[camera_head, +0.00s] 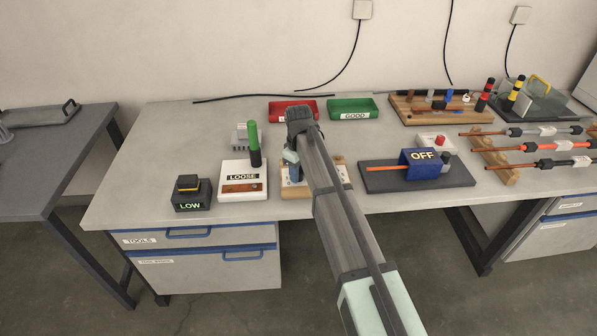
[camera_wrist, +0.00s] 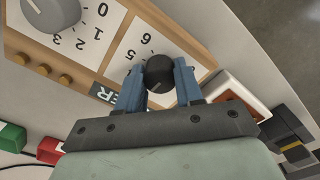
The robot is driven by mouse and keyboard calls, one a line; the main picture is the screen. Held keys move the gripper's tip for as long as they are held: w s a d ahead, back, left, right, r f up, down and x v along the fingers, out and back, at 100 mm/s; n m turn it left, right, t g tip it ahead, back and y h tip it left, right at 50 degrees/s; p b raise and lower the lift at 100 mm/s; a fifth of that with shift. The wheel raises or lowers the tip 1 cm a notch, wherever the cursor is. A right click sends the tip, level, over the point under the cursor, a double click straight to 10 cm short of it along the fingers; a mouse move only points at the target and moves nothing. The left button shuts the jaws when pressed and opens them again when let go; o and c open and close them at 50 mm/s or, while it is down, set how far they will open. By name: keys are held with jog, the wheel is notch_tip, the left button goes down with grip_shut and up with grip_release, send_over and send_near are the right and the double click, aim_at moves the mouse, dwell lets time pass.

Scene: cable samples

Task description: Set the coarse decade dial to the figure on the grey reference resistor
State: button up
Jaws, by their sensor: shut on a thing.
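The wooden decade box (camera_head: 297,192) sits at the front middle of the bench, mostly hidden behind my arm in the head view. In the wrist view it shows two white dial faces. One has a grey knob (camera_wrist: 50,12) with figures 0 to 3 visible. The other has a black knob (camera_wrist: 159,74) with 5 and 6 visible. My gripper (camera_wrist: 160,80) has its blue fingers closed on opposite sides of the black knob. The knob's pointer setting is unclear. A grey finned block (camera_head: 240,137), possibly the reference resistor, stands behind the LOOSE box; no figure is readable on it.
The blue OFF unit (camera_head: 421,164) stands right. Red (camera_head: 293,110) and green (camera_head: 353,109) trays lie behind. The bench's left end is clear.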

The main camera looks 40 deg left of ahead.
jog(key=n, duration=0.4)
jog(key=shift+a+n, duration=0.1)
jog(key=shift+n, duration=2.1)
jog(key=o, duration=1)
jog(key=shift+o, duration=0.2)
jog(key=shift+r, duration=0.1)
notch_tip(320, 180, up, 14)
jog(key=shift+f, duration=0.2)
